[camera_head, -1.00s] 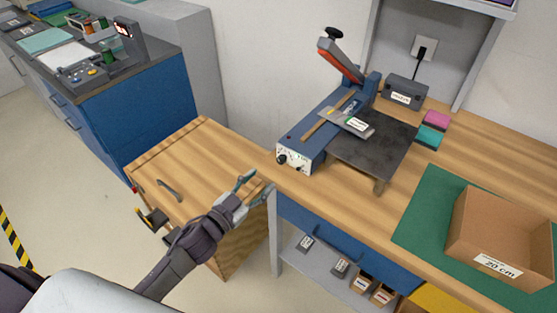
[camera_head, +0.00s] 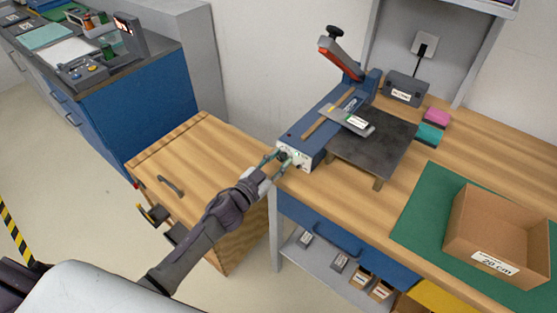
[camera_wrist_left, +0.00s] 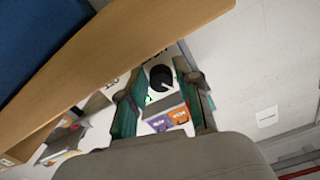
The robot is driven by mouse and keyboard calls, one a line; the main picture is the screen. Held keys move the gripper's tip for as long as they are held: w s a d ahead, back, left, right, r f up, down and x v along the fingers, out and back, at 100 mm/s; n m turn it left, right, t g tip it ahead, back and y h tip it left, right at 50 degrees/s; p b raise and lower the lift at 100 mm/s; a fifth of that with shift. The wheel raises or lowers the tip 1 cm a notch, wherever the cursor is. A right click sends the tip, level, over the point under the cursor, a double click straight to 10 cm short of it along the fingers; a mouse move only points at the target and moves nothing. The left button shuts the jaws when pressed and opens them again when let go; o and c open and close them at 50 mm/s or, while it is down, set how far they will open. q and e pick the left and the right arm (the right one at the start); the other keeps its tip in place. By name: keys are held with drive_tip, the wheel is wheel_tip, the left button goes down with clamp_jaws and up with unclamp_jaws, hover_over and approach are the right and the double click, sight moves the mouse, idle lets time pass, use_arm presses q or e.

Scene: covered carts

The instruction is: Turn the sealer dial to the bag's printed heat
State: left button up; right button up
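The blue sealer (camera_head: 320,133) stands on the wooden bench with its orange-edged lever raised. Its white front panel (camera_head: 302,161) faces my left gripper (camera_head: 279,162). In the left wrist view the black round dial (camera_wrist_left: 161,77), with a pale pointer mark, sits between the two green fingers of my left gripper (camera_wrist_left: 160,82). The fingers are open on either side of the dial; I cannot tell if they touch it. A grey flat item with a white label (camera_head: 358,124), perhaps the bag, lies across the sealer; its print is too small to read. My right gripper is not in view.
A dark plate (camera_head: 374,147) adjoins the sealer. A grey box (camera_head: 404,90), pink and teal blocks (camera_head: 430,134), and a cardboard box (camera_head: 500,245) on a green mat (camera_head: 420,215) stand to the right. A wooden cart (camera_head: 195,160) lies under my left arm.

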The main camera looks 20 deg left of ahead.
use_arm(q)
clamp_jaws()
drive_tip(key=shift+m+b, duration=0.4)
drive_tip(key=shift+m, duration=2.5)
drive_tip(key=o, duration=0.5)
unclamp_jaws()
drive_tip(key=shift+a, duration=0.1)
